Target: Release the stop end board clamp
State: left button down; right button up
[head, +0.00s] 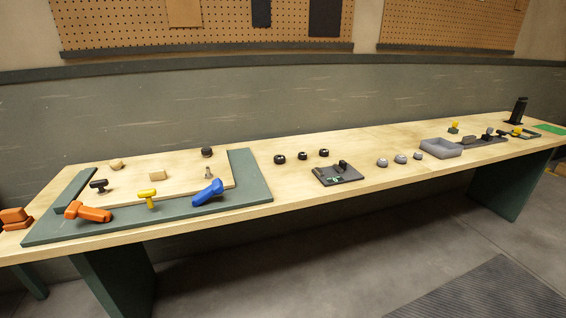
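A pale wooden board (178,190) lies on the long bench at the left, with green strips (258,181) along its sides. An orange clamp-like piece (88,212), a yellow T-shaped handle (147,197) and a blue clamp-like piece (208,193) are along its front edge. A black knob (99,186) and a grey pin (208,172) stand on the board. I cannot tell which piece is the stop end board clamp, nor whether any clamp is tight. Neither of my grippers is in view.
The bench (300,187) runs left to right. Several black and grey round parts, a dark plate (337,174), a grey tray (441,148) and a black upright post (517,110) sit farther right. An orange block (15,217) is at the left end. Floor in front is open.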

aim_at(76, 210)
jog(key=u, duration=1.5)
